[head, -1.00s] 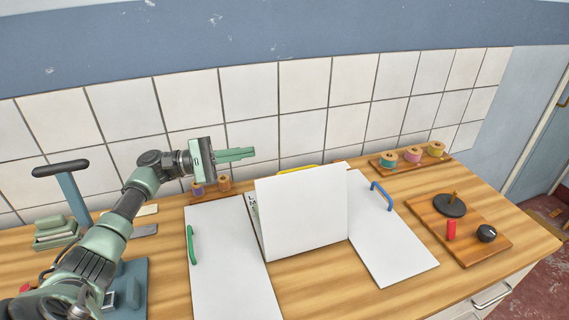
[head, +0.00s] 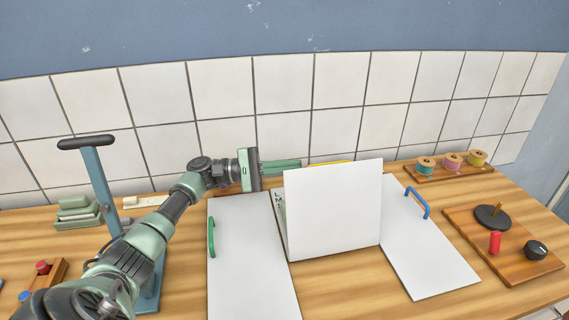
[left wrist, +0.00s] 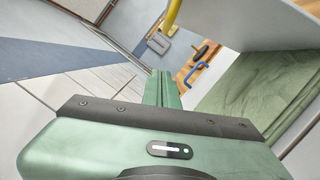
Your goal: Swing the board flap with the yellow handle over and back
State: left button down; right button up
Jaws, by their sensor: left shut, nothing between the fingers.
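The white flap (head: 333,210) stands raised, nearly upright, between the flat green-handled panel (head: 250,265) and the flat blue-handled panel (head: 425,240). Its yellow handle (head: 335,162) shows only as a strip behind the top edge; in the left wrist view it is a yellow bar (left wrist: 173,14). My left gripper (head: 298,163) is shut and empty, with its fingers behind the flap's upper left corner, pointing right toward the handle. In the left wrist view the shut fingers (left wrist: 163,76) appear apart from the bar. My right gripper is not in view.
Thread spools (head: 452,161) sit on a rack at the back right. A wooden base with a red peg (head: 495,242) and black knob is at right. The tiled wall (head: 220,95) is close behind.

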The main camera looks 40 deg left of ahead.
pick_arm(q)
jog(key=w+d+r+p, duration=0.1)
jog(key=d+r+p, duration=0.1)
jog(key=d+p, duration=0.2)
jog(key=d, duration=0.3)
jog(key=shift+d+r+p, duration=0.15)
jog(key=shift+r+p, duration=0.2)
jog(key=shift+w, duration=0.1)
